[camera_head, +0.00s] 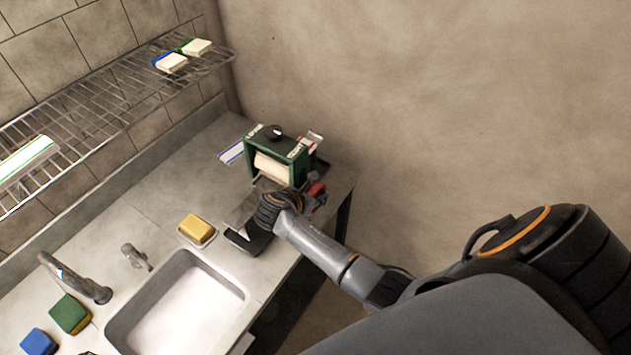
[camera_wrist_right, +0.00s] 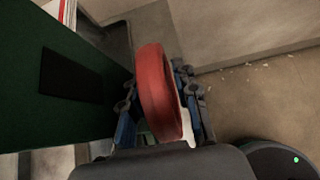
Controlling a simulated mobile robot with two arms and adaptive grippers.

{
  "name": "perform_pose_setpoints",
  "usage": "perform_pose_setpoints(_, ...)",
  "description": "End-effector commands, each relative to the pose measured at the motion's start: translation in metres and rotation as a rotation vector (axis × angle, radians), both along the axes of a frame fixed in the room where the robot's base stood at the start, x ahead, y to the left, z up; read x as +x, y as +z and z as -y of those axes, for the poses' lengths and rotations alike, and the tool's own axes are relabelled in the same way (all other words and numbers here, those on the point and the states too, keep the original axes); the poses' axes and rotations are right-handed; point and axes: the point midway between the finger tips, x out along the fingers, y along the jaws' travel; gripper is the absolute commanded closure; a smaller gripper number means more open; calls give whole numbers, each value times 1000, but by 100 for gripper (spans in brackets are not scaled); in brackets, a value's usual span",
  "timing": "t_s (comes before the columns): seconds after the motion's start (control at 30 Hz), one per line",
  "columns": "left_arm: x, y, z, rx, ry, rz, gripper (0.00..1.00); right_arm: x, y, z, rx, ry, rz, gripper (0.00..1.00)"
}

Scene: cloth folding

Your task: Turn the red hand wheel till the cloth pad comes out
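The red hand wheel (camera_head: 318,188) is on the right side of a green box-like dispenser (camera_head: 297,158). A pale cream roll or cloth (camera_head: 272,167) shows in the dispenser's front opening. My right gripper (camera_head: 309,201) is at the wheel and partly hides it in the head view. In the right wrist view, the wheel (camera_wrist_right: 157,92) stands between my right gripper's two fingers (camera_wrist_right: 160,110), close to both. Whether the fingers press on it is unclear. The green side wall (camera_wrist_right: 50,85) is left of the wheel. My left gripper is not in view.
A black tray (camera_head: 262,241) lies in front of the dispenser, partly behind my right gripper. A yellow sponge (camera_head: 197,228) lies on a dish beside the sink (camera_head: 126,327). Green (camera_head: 71,314) and blue (camera_head: 38,342) sponges lie left. A wire rack (camera_head: 100,97) hangs above.

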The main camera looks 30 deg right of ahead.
Motion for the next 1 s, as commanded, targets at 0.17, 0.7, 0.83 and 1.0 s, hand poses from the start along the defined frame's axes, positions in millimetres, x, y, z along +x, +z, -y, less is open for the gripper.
perform_pose_setpoints(0.17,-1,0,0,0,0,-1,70,0,0,0,0,0,0,70)
perform_pose_setpoints(0.7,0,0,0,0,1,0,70,-23,51,-59,3,2,3,70)
perform_pose_setpoints(0.83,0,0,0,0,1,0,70,-30,65,-74,2,1,1,70)
perform_pose_setpoints(1.0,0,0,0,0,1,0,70,-35,74,-85,0,1,1,70)
